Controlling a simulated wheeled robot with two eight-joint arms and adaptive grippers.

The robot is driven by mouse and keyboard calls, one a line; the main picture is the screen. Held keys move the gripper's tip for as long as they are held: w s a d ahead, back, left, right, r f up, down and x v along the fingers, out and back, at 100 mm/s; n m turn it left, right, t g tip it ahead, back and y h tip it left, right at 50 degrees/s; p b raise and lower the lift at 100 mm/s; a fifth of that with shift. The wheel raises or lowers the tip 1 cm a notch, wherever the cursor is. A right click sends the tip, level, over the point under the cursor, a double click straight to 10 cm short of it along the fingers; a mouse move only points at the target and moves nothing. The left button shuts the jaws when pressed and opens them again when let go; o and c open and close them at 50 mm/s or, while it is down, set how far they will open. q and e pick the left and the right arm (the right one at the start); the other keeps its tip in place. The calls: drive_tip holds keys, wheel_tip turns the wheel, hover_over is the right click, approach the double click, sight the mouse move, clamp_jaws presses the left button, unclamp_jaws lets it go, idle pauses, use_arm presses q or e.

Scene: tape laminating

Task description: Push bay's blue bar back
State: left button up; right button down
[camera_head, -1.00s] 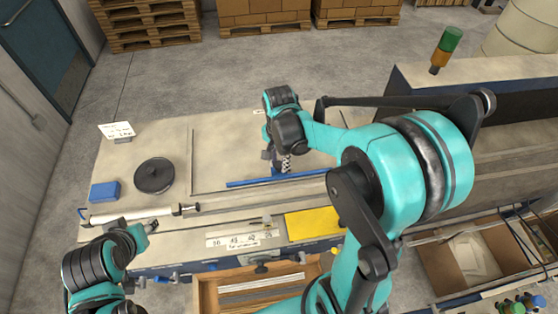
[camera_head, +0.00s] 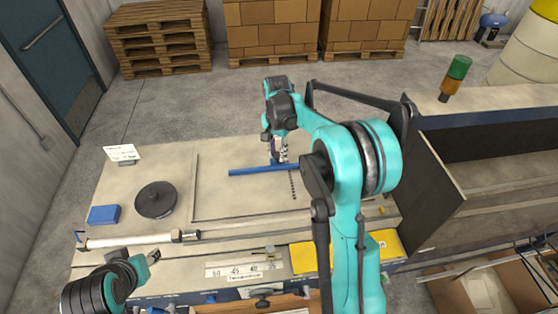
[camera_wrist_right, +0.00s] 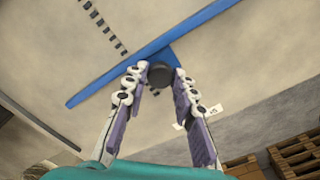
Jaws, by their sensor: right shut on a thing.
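The blue bar (camera_head: 250,170) lies across the bay's pale bed (camera_head: 225,200), toward its far side. It also crosses the right wrist view (camera_wrist_right: 110,80) slantwise, with a blue tab and a round black knob (camera_wrist_right: 160,74) on one side. My right gripper (camera_head: 279,154) is at the bar's far side, shut on the knob, with one finger on each side of it. My right arm hides the bar's right end in the head view. My left gripper (camera_head: 150,257) is at the front left, away from the bar; its fingers are unclear.
A black round disc (camera_head: 155,199), a blue block (camera_head: 103,215) and a white roller (camera_head: 130,240) are at the left. A yellow plate (camera_head: 304,257) is at the front right. A dark panel (camera_head: 430,195) stands right of my arm. The bed before the bar is clear.

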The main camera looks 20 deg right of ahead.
sight(277, 154)
drive_tip(key=shift+w, duration=0.1)
drive_tip(key=c, duration=1.2)
unclamp_jaws()
drive_tip(key=shift+r, duration=0.1)
wheel_tip(277, 154, up, 12)
drive_tip(key=shift+f, duration=0.1)
